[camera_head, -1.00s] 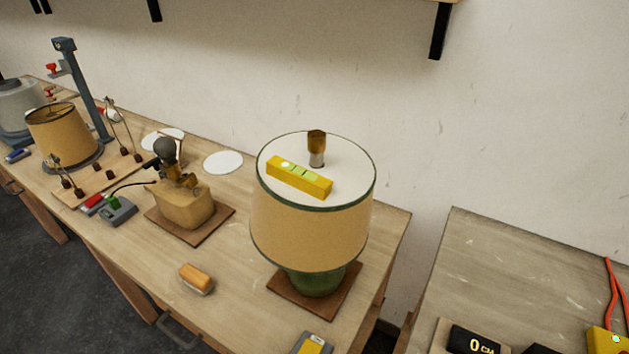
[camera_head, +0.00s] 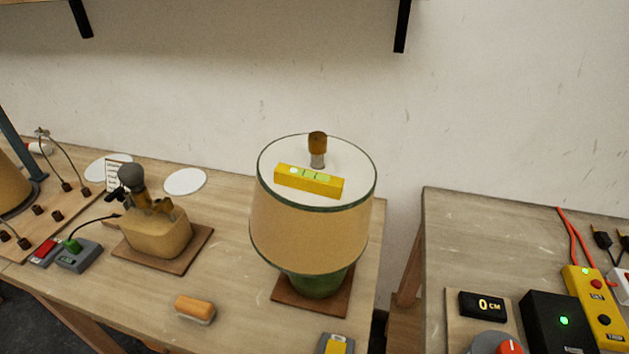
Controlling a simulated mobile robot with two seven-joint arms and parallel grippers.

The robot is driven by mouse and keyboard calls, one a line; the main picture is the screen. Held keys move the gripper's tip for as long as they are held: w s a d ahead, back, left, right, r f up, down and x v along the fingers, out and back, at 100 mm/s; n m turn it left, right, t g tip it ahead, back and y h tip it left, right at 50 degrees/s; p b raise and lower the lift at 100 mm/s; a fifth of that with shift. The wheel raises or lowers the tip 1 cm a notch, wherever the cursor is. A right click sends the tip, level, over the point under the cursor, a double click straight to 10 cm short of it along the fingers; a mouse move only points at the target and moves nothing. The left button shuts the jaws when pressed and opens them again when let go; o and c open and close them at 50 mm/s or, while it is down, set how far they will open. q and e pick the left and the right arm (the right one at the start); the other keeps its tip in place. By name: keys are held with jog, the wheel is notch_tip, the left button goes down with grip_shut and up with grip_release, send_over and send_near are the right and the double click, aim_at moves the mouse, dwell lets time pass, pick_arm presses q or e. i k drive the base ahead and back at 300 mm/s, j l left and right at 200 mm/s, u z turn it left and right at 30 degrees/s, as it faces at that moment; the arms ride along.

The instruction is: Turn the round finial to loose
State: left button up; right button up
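The lamp (camera_head: 308,230) stands on a square brown board (camera_head: 340,300) near the right end of the wooden bench. It has a green base (camera_head: 316,284) and a tan shade with dark green trim. At the centre of the shade's white top stands the finial (camera_head: 318,145), a brown knob with a metallic lower part. I cannot tell how tight it is. A yellow spirit level (camera_head: 309,181) lies on the shade top in front of the finial. Neither of my grippers is in view, and nothing touches the finial.
A brush with an orange handle (camera_head: 194,308) lies in front. A second table (camera_head: 460,240) holds a display (camera_head: 482,305) and a yellow control box (camera_head: 596,312), across a gap. A wall stands behind.

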aim_at(317, 139)
jog(key=i+u, duration=0.15)
jog(key=u, duration=0.25)
jog(key=i+l+u, duration=0.15)
jog(key=u, duration=0.2)
jog(key=i+l+u, duration=0.1)
jog(key=u, duration=0.3)
